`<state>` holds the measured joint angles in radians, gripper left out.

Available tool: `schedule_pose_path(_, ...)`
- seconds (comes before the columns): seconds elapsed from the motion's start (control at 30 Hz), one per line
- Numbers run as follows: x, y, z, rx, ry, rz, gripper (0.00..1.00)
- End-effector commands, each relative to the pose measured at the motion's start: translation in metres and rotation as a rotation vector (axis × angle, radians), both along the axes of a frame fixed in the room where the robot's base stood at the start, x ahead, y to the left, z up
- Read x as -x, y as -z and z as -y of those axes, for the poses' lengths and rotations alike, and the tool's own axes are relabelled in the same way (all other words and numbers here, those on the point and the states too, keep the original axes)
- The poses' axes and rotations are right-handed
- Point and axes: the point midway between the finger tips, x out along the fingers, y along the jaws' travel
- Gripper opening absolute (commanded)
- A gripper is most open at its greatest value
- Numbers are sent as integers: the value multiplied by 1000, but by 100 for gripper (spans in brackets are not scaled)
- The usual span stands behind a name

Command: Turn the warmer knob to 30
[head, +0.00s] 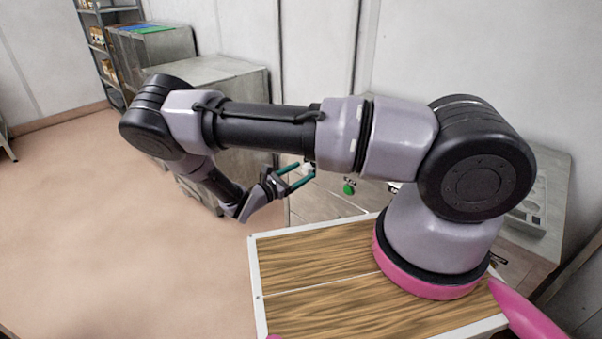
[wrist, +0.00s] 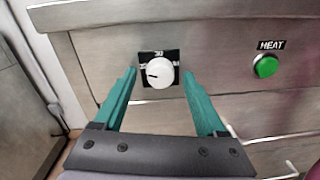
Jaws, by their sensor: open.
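The white warmer knob (wrist: 161,73) sits on a black dial plate on the steel front panel in the wrist view. The plate reads 30 at its top, with smaller marks at the sides that are hard to read. The knob's dark pointer line points left, not up at the 30. My gripper (wrist: 159,76) is open, with one teal finger on each side of the knob in the picture. I cannot tell whether the fingertips reach the knob's depth. In the head view my gripper (head: 305,171) is close to the panel, and the knob is mostly hidden there.
A green button (wrist: 266,66) labelled HEAT is right of the knob; it also shows in the head view (head: 349,189). Steel cabinets (head: 205,75) and a shelf rack (head: 95,40) stand at the back left. The floor (head: 90,210) at left is clear.

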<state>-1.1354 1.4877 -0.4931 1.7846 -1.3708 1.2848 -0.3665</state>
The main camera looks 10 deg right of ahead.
Motion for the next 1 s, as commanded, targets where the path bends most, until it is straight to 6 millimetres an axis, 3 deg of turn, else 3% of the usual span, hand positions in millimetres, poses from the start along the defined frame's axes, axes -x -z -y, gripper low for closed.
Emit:
schedule_pose_path(0.33, -2, 0, 4, 1, 0, -1, 73)
schedule_pose_path(0.5, -2, 0, 4, 1, 0, -1, 8)
schedule_pose_path(0.53, -2, 0, 4, 1, 0, -1, 0)
schedule_pose_path(1.0, -2, 0, 3, -56, 0, 83, 0)
